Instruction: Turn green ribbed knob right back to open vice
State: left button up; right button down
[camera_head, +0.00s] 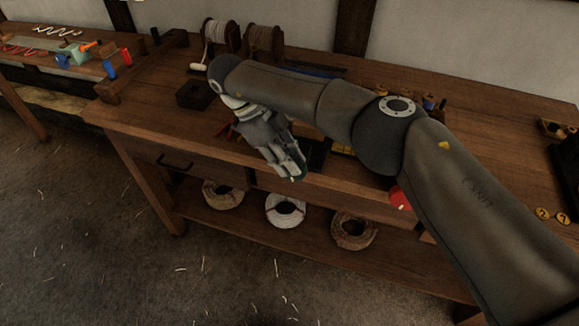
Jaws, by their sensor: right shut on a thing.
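My right gripper (293,170) reaches down to the front edge of the wooden bench, at the middle of the head view. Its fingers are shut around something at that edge. A dark greenish bit shows at the fingertips, which fits the green ribbed knob, but the fingers hide most of it. A dark block (317,153) just right of the fingers looks like part of the vice. Its jaws are hidden behind my gripper and forearm, so I cannot tell how far they are open. My left gripper is out of view.
The bench (150,122) holds rope spools (222,38) at the back and a dark square block (195,95) at left. Rope coils (285,210) lie on the shelf below. My right arm covers the bench's middle.

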jog(key=shift+a+h+b, duration=0.1)
jog(key=shift+h+b, duration=0.3)
jog(key=shift+b, duration=0.05)
dwell(0.5)
jog(key=c, duration=1.3)
grip_release()
jog(key=shift+r, duration=5)
